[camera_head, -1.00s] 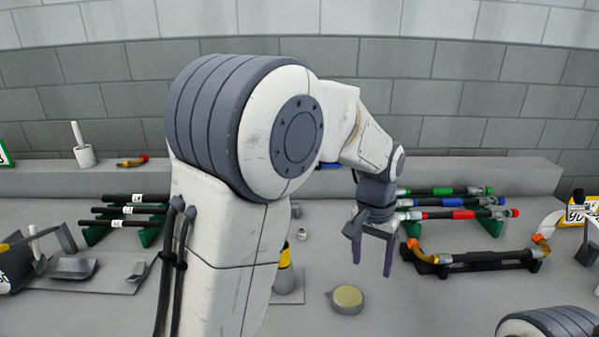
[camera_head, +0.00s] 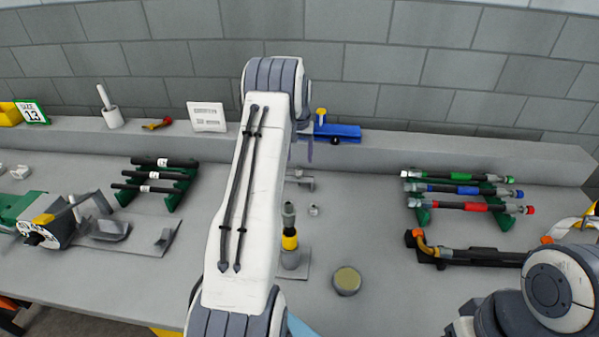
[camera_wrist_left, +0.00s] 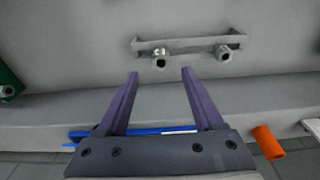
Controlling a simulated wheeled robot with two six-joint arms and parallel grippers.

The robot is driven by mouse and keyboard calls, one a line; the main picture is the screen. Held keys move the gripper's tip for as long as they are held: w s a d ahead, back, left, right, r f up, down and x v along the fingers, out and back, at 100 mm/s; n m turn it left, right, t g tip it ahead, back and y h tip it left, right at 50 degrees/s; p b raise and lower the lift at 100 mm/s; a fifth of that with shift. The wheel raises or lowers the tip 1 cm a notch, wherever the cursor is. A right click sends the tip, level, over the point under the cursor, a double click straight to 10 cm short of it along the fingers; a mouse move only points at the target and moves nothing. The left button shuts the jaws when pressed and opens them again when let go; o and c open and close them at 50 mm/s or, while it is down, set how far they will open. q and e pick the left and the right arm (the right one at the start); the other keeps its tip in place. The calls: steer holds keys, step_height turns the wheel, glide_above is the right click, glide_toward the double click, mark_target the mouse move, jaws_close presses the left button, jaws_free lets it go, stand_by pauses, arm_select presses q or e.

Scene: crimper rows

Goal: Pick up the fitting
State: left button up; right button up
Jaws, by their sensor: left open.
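A small metal fitting (camera_head: 314,210) stands on the bench to the right of my left arm. Behind it, a low grey rack (camera_head: 300,178) shows partly past my arm. In the left wrist view, the rack (camera_wrist_left: 190,43) holds two small metal fittings, one at its left (camera_wrist_left: 160,61) and one at its right (camera_wrist_left: 222,53). My left gripper (camera_wrist_left: 158,72) is open and empty, its purple fingers reaching toward the rack. In the head view, my arm hides most of this gripper; a finger shows near the back ledge. My right gripper is out of view.
Hose racks stand left (camera_head: 172,197) and right (camera_head: 423,214). An orange cylinder (camera_wrist_left: 268,142) is near my left gripper.

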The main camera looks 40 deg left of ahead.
mark_target(299, 168)
arm_select(q)
steer(key=f, duration=0.2)
steer(key=f+p, duration=0.1)
steer(key=f, duration=0.2)
steer(key=shift+w+a, duration=0.15)
steer(key=shift+a, duration=0.05)
jaws_close()
steer(key=shift+r, duration=0.15)
